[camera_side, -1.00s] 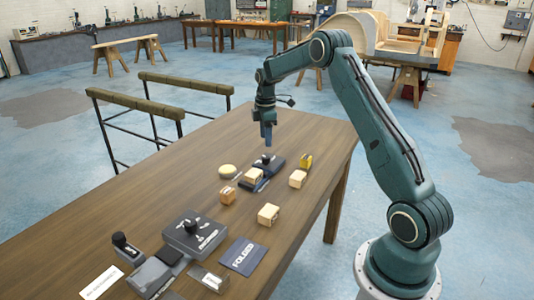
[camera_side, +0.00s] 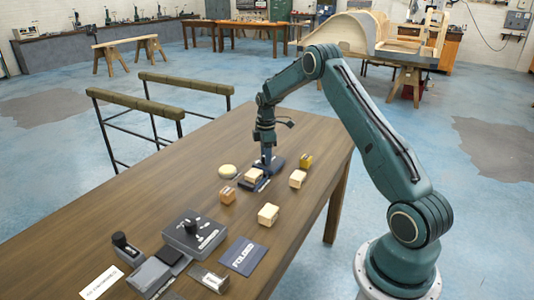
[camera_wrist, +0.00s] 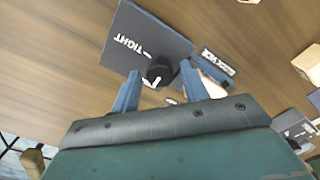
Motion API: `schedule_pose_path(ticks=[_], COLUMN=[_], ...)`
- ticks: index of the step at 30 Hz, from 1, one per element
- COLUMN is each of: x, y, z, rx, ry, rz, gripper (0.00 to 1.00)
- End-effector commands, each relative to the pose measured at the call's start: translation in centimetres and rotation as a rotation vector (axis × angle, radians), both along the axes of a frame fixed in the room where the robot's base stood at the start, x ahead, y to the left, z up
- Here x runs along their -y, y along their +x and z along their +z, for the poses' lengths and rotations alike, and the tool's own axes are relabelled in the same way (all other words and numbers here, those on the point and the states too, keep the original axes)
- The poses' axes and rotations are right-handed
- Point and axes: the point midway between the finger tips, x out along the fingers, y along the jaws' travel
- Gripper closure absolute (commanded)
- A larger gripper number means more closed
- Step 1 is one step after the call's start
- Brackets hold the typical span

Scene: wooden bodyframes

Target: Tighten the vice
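The vice (camera_side: 278,165) is a dark blue-grey block near the far end of the table, with a light wooden block (camera_side: 254,175) at its near side. In the wrist view its plate (camera_wrist: 150,35) carries the word "TIGHT" and a black knob (camera_wrist: 158,75) with a white mark. My gripper (camera_side: 266,163) points down at the vice. In the wrist view its two blue fingers (camera_wrist: 160,84) are apart, one on each side of the knob, with gaps visible. The side view hides the knob behind the fingers.
Several wooden blocks stand around the vice, including one at its right (camera_side: 298,179) and one nearer (camera_side: 268,214).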

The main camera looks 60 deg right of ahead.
Motion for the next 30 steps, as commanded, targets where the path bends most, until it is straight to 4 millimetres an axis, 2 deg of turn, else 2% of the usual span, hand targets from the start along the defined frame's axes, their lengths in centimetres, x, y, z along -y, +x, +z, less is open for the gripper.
schedule_pose_path(ticks=[1,5,6,20,30], x=[0.00,0.00,0.00,-0.01,-0.01], y=[0.00,0.00,0.00,0.01,0.04], z=[0.02,0.04,0.04,0.09,0.12], rx=[0.000,0.000,0.000,-0.001,0.000], ry=[0.000,0.000,0.000,0.001,0.000], rz=[0.000,0.000,0.000,-0.073,-0.302], gripper=[0.66,0.91,0.95,0.95,0.95])
